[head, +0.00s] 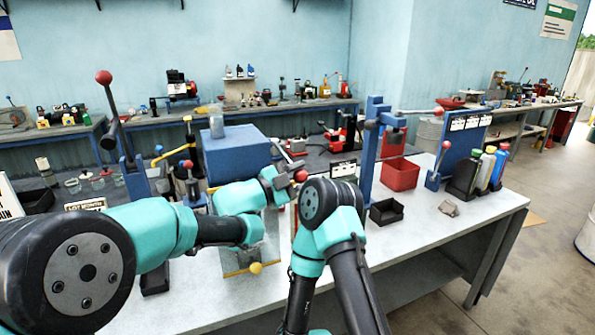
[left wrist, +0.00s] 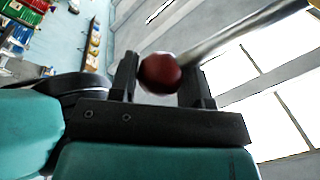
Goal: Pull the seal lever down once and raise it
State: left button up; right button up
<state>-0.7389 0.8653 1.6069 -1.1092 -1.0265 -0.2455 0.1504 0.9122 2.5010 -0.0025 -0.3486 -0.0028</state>
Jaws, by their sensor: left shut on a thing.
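My left gripper (head: 283,182) reaches in over the middle of the workbench, in front of the blue box. It is shut on a red ball knob (head: 300,176). In the left wrist view the red knob (left wrist: 161,73) sits between the two dark fingers, and a grey metal lever rod (left wrist: 240,35) runs from it to the upper right. In the head view the rod near the gripper is partly hidden, and I cannot tell its full angle. My right arm is folded in the front centre; its gripper does not show.
A blue box (head: 235,153) stands behind the gripper. A tall red-knobbed lever (head: 112,110) is at left. A blue post (head: 371,150), red bin (head: 400,174), black tray (head: 384,212) and bottles (head: 486,168) stand at right. The bench's right front is mostly clear.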

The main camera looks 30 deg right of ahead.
pick_arm(q)
jog(key=shift+w+f, duration=0.2)
jog(key=shift+f, duration=0.5)
jog(key=o, duration=1.2)
jog(key=shift+a, duration=0.1)
jog(key=a, duration=0.5)
jog(key=a+f, duration=0.1)
jog(key=a, duration=0.5)
jog(key=a+f, duration=0.1)
jog(key=a, duration=0.5)
jog(key=shift+w+f, duration=0.15)
jog(key=shift+w, duration=0.25)
jog(key=shift+o, duration=0.2)
